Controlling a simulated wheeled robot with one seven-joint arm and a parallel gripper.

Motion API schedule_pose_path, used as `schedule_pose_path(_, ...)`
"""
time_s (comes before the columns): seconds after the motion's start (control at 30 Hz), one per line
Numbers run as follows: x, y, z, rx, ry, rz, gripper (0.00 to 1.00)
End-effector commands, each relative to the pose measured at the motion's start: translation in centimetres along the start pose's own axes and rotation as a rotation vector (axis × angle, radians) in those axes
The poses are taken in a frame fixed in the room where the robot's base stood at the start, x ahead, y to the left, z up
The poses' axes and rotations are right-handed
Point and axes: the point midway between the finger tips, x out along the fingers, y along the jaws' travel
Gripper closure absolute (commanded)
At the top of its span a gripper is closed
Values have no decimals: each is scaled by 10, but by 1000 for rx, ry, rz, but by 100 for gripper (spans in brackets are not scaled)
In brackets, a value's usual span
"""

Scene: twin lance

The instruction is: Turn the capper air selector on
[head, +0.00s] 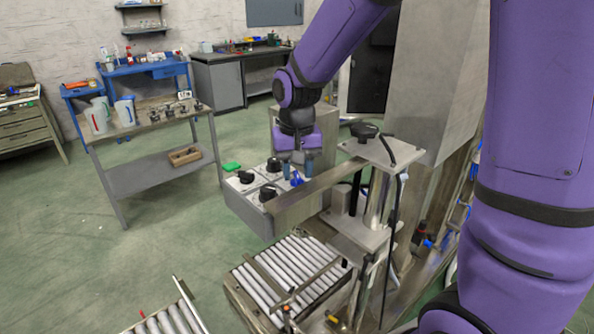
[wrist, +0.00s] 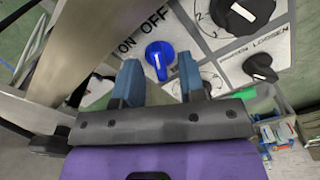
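The capper air selector is a blue knob with a white mark (wrist: 158,58) on a light panel (wrist: 185,35). "ON" and "OFF" are printed beside it in the wrist view, with ON nearer the left finger. I cannot tell for certain which label the knob points to. In the head view the blue knob (head: 296,179) sits at the right end of the control box (head: 262,212). My gripper (wrist: 160,80) is open and empty, its two blue fingers apart just short of the knob. In the head view my gripper (head: 297,171) is directly over the knob's area.
Black knobs stand close by on the panel, one large (wrist: 243,14) and one marked LOOSEN (wrist: 260,68). A metal beam (head: 315,188) runs alongside the box. A capper post with a black handwheel (head: 364,130) stands to the right. A roller conveyor (head: 285,272) lies below.

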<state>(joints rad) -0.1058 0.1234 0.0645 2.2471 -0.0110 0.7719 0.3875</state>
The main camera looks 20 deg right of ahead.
Motion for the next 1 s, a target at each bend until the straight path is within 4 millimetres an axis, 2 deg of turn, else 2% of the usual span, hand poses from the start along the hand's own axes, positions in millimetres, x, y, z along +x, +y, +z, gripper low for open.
schedule_pose_path(0.37, 5, 0, 0, 0, 1, 0, 63)
schedule_pose_path(0.5, 5, 0, 0, 0, 1, 0, 95)
schedule_pose_path(0.53, 5, 0, 0, 0, 1, 0, 100)
schedule_pose_path(1.0, 5, 0, 0, -72, 1, 0, 100)
